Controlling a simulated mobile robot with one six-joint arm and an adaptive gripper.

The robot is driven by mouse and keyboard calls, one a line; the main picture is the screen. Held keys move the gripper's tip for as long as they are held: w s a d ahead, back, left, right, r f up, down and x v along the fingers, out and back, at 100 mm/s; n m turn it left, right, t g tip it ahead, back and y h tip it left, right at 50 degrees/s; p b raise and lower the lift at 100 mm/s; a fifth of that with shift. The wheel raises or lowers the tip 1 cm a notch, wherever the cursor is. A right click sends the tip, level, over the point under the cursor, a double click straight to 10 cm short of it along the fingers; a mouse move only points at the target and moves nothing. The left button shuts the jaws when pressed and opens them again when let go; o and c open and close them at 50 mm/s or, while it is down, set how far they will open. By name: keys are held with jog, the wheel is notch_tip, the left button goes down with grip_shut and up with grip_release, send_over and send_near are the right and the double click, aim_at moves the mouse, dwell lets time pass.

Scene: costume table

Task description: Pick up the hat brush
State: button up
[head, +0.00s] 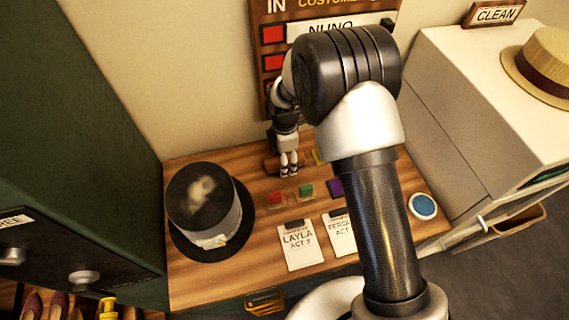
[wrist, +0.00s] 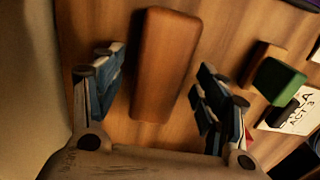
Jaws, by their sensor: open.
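The hat brush (wrist: 165,60), a long brown wooden block with rounded edges, lies on the table in the wrist view. In the head view the brush (head: 271,165) shows only partly, at the back of the table by the wall. My gripper (head: 289,173) is over it, pointing down. In the wrist view my open gripper (wrist: 155,78) has one finger on each side of the brush, with gaps of bare wood between. I cannot tell how far above the table the fingertips are.
A black top hat (head: 233,222) with a pale patch on its crown stands at left. Red (head: 277,199) and green (head: 306,191) blocks sit close in front of the gripper. Cards (head: 300,246) lie farther forward. A dark green cabinet (head: 75,140) borders the left, a white unit (head: 450,110) the right.

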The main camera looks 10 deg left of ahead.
jog(key=shift+f, duration=0.4)
jog(key=shift+c, duration=0.4)
jog(key=c, duration=1.1)
jog(key=shift+r, duration=0.15)
jog(key=shift+c, duration=0.2)
notch_tip(320, 180, up, 20)
jog(key=p, duration=0.4)
